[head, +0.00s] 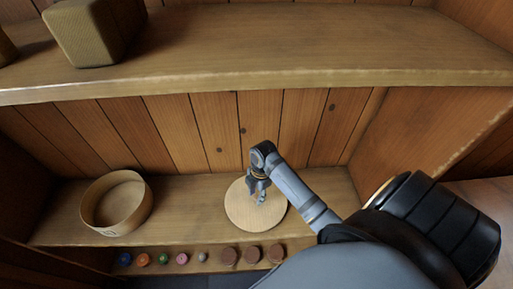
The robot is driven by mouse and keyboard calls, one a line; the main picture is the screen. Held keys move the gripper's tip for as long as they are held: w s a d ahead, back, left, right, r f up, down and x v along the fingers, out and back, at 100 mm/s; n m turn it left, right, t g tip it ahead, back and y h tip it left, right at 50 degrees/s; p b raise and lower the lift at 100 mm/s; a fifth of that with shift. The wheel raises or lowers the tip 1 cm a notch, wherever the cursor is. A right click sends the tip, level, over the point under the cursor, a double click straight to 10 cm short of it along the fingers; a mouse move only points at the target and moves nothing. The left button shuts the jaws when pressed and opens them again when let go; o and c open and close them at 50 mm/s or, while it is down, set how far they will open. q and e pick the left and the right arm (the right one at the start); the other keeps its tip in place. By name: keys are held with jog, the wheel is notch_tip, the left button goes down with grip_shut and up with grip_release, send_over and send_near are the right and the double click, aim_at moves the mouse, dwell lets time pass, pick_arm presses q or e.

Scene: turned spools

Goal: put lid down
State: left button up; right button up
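A round, pale wooden lid (243,212) is at the middle of the lower shelf. My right gripper (261,198) is over the lid, with its fingers pointing down at the middle of it. The fingers are small and dark here, and I cannot tell whether they are closed on a knob or stand apart. I also cannot tell whether the lid touches the shelf. A round, open wooden box (117,203) stands on the same shelf to the left, and its inside looks empty. My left gripper does not show.
The lower shelf (185,215) is bare between the round box and the lid.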

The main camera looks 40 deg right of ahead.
jog(key=shift+o, duration=0.4)
jog(key=shift+r, duration=0.15)
jog(key=shift+r, duration=0.3)
notch_tip(320, 180, up, 12)
jog(key=d, duration=0.1)
jog(key=shift+d+f+p, duration=0.2)
jog(key=shift+f+p, duration=0.05)
jog(key=shift+p, duration=0.1)
